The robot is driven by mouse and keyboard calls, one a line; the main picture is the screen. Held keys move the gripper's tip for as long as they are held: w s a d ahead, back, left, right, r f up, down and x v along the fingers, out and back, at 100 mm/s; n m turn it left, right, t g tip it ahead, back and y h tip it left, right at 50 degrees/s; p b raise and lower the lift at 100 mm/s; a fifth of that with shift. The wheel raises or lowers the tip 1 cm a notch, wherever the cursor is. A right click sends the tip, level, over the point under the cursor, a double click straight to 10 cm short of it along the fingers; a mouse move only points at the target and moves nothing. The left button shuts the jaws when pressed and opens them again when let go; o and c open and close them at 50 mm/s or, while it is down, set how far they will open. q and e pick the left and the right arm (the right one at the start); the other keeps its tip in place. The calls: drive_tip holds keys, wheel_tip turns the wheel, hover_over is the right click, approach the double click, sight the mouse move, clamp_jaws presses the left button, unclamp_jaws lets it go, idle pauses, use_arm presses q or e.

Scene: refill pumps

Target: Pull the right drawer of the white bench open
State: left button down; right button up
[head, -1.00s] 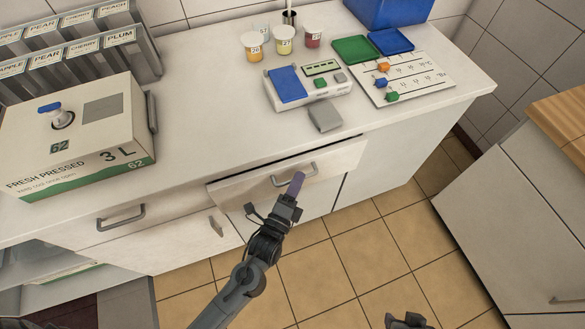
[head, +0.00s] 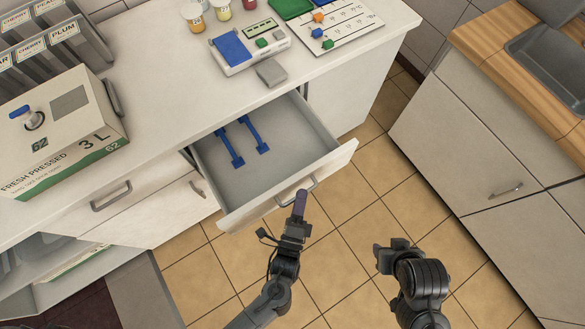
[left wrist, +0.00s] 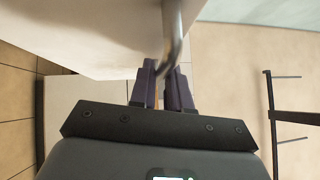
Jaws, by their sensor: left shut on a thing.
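The right drawer (head: 228,219) of the white bench (head: 170,110) stands well out from the bench front. Two blue tools (head: 242,140) lie inside it, towards the back. My left gripper (head: 299,205) is at the drawer's front, shut on its metal bar handle (head: 313,184). In the left wrist view the handle (left wrist: 172,40) runs down between the purple fingers (left wrist: 164,88). My right gripper (head: 392,250) hangs over the floor to the right, clear of the drawer; its fingers do not show clearly.
A left drawer with a handle (head: 111,196) is closed. A juice box (head: 60,130), a scale (head: 250,48) and several cups stand on the bench top. A wood-topped cabinet (head: 480,130) stands at the right. Tiled floor (head: 360,210) is free between them.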

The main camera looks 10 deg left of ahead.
use_arm(q)
drive_tip(key=shift+s+d+r, duration=0.1)
drive_tip(key=shift+s+d, duration=0.55)
drive_tip(key=c, duration=1.2)
unclamp_jaws()
drive_tip(key=shift+o, duration=0.2)
drive_tip(key=shift+s, duration=0.1)
drive_tip(key=s+f, duration=0.1)
drive_tip(key=s, duration=0.9)
drive_tip(key=shift+s+a+f+p, duration=0.2)
drive_tip(key=shift+s+f+p, duration=0.1)
drive_tip(key=shift+p, duration=0.1)
drive_tip(key=shift+d+r, duration=0.1)
